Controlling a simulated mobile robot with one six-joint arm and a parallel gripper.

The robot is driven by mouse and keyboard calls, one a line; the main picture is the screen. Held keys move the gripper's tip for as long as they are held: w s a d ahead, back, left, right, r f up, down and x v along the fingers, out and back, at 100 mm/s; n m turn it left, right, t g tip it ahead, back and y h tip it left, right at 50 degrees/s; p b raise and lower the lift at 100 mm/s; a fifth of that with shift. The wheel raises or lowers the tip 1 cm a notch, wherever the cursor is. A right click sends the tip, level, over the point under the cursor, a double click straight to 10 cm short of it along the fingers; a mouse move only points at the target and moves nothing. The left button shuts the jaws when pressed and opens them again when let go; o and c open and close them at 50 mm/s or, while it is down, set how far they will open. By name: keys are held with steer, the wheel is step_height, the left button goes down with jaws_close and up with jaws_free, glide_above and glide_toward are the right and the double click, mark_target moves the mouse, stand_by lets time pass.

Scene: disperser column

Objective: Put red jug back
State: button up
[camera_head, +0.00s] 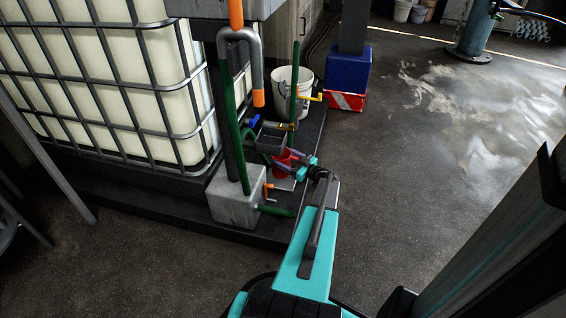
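The small red jug (282,159) is near the middle of the view, low beside the grey block and in front of a dark tray-like part. My gripper (284,161) reaches it from the right at the end of my teal arm. Its two fingers lie on either side of the jug in the picture and partly cover it. I cannot tell whether they touch or grip it. The jug's base and handle are not clearly visible.
A caged white tank (110,95) stands at left. A concrete block (234,198), green pipes (237,130) and an orange-ended grey pipe (257,75) crowd the jug's left. A white bucket (288,93) and blue post base (348,72) stand behind. Floor at right is open.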

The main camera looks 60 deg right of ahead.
steer(key=shift+f+b, duration=0.5)
steer(key=shift+f, duration=0.7)
steer(key=shift+f, duration=0.15)
steer(key=o, duration=1.4)
steer(key=shift+s+r, duration=0.2)
steer(key=shift+s, duration=0.1)
steer(key=s+a+p, duration=0.1)
steer(key=s+p, duration=0.2)
steer(key=s, duration=0.8)
steer(key=shift+s+p, duration=0.2)
steer(key=shift+p, duration=0.15)
